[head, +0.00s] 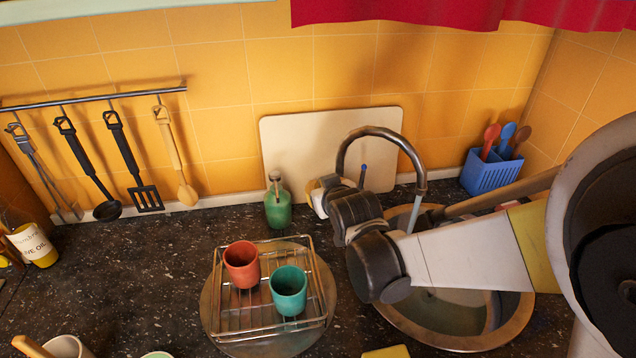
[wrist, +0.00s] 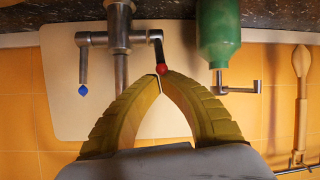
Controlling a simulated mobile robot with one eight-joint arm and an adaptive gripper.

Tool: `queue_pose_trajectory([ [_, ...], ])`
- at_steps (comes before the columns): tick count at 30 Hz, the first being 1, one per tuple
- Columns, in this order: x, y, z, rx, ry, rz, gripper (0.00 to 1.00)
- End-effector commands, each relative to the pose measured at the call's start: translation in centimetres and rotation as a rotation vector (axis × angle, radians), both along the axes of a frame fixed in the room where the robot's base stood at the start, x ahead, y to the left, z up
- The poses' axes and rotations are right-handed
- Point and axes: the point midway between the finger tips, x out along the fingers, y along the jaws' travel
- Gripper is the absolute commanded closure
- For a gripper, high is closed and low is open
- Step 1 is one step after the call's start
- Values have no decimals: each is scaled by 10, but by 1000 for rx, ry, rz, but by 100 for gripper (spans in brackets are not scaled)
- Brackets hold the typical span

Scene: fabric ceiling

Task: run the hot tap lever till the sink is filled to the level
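The tap's curved spout (head: 385,133) arches over the round metal sink (head: 512,325). A pale stream of water (head: 413,217) falls from the spout. Greenish water seems to lie in the bowl; my arm covers much of it, so its level is unclear. The blue-tipped lever (head: 363,174) stands behind my wrist. In the upside-down wrist view, the red-tipped hot lever (wrist: 161,68) is at my fingertips and the blue-tipped lever (wrist: 83,90) is to the left. My gripper (wrist: 160,75) has its yellow fingertips together against or just beside the red tip. The head view shows my gripper (head: 318,192) by the tap.
A green soap bottle (head: 278,209) stands close left of my gripper. A wire rack (head: 232,322) holds a red cup (head: 242,264) and a teal cup (head: 288,290). A cream board (head: 300,140) leans behind the tap; a blue caddy (head: 490,174) stands right.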

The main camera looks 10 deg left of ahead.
Motion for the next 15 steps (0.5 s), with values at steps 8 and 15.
queue_pose_trajectory([
  [8,-17,-7,-16,-1,2,1,100],
  [15,-25,-10,-25,-1,2,1,100],
])
